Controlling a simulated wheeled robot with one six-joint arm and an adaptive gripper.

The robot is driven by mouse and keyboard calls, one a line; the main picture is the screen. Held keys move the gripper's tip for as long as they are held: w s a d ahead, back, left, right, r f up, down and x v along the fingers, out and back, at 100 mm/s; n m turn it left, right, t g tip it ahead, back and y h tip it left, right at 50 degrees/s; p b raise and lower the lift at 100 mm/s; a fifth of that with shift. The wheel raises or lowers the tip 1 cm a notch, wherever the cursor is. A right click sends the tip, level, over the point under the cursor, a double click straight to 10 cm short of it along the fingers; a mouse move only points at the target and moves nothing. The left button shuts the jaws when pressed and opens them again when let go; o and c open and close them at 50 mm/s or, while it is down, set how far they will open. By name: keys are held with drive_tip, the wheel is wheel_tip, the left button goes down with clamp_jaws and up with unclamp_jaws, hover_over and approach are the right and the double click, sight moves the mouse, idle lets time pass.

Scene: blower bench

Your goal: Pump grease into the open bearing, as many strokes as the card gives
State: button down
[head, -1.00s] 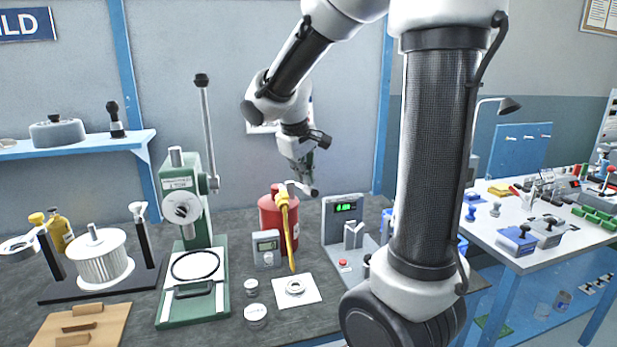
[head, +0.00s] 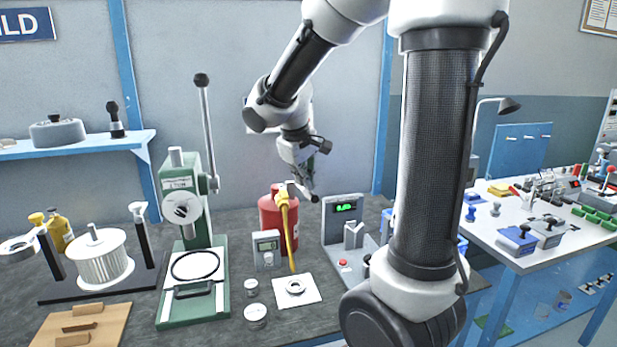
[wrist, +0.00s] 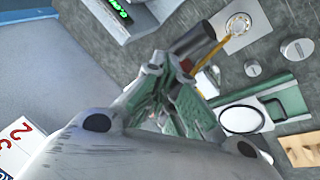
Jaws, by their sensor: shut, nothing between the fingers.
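The red grease drum (head: 268,213) stands upright on the grey bench, with a yellow hose (head: 290,240) running down towards the bearing. The bearing (head: 295,287) is a pale ring lying on a white sheet; it also shows in the wrist view (wrist: 238,24). The pump lever's dark grip (wrist: 195,40) lies close beyond my fingertips in the wrist view. My gripper (head: 307,184) is above and right of the drum top, shut and empty, green pads together in the wrist view (wrist: 172,70). Whether it touches the lever I cannot tell. I cannot read a stroke card.
A grey meter (head: 266,249) stands in front of the drum, and two round tins (head: 255,315) lie nearby. A green press (head: 185,200) stands left. A grey device with a green display (head: 346,215) stands right. The wall is close behind.

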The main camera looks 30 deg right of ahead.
drive_tip(key=shift+s+a+f, duration=0.1)
drive_tip(key=shift+s+f, duration=0.2)
drive_tip(key=shift+f, duration=0.3)
drive_tip(key=shift+s+a+f, duration=0.1)
drive_tip(key=shift+s+f, duration=0.15)
drive_tip(key=shift+f, duration=0.3)
idle(1.0)
idle(0.5)
drive_tip(key=w+d+r, duration=0.1)
drive_tip(key=w+r, duration=0.2)
drive_tip(key=r, duration=0.4)
drive_tip(key=shift+w, duration=0.15)
idle(0.7)
drive_tip(key=shift+r, duration=0.1)
drive_tip(key=r, duration=0.1)
drive_tip(key=w+r, duration=0.1)
drive_tip(key=r, duration=0.1)
drive_tip(key=w+r, duration=0.1)
drive_tip(key=shift+d+r, duration=0.15)
drive_tip(key=shift+d, duration=0.15)
idle(1.9)
